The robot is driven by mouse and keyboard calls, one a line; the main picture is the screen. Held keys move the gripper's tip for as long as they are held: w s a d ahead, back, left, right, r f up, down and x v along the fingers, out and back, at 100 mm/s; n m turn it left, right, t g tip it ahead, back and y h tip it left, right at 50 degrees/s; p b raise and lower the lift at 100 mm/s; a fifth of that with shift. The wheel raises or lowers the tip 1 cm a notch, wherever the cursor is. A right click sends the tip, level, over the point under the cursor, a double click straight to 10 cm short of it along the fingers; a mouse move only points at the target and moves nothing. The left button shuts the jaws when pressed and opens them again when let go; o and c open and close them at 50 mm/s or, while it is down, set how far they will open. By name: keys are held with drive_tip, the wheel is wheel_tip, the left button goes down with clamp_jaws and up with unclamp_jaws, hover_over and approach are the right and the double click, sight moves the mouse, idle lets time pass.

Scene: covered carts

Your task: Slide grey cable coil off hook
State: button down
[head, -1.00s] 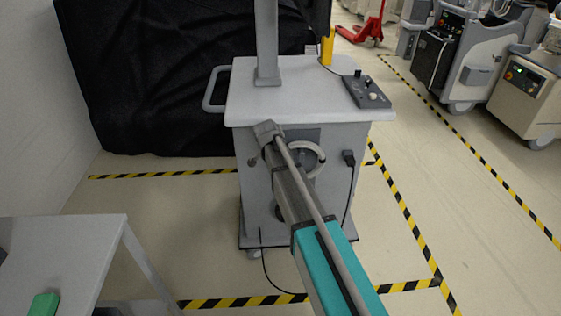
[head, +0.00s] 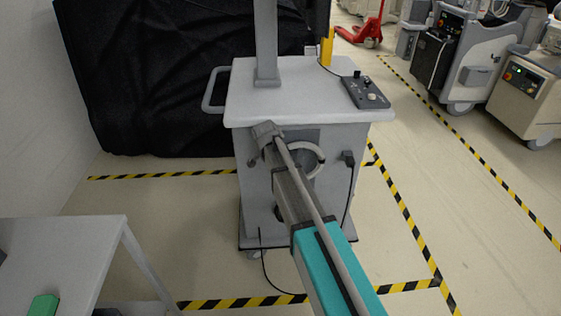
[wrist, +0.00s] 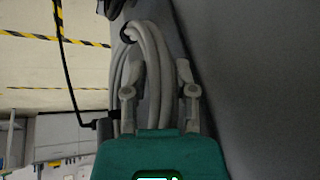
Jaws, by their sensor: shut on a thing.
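The grey cable coil (head: 308,160) is at the side of the grey cart (head: 340,200), partly hidden behind my arm in the head view. In the wrist view the coil's strands (wrist: 154,70) run between the two fingers of my gripper (wrist: 160,85), which is shut on them. A dark strap or hook piece (wrist: 128,33) touches the coil near the top of the wrist view. The cart's side panel runs close beside the right finger.
A black plug and cable (head: 348,165) hang on the cart's side right of the coil. A control box (head: 366,92) sits on the cart top. A grey table (head: 70,250) stands at lower left.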

drive_tip(key=shift+r+p, duration=0.6)
drive_tip(key=shift+s, duration=0.1)
idle(0.6)
drive_tip(key=s, duration=0.9)
drive_tip(key=shift+s, duration=0.4)
idle(1.2)
drive_tip(key=shift+r, duration=0.15)
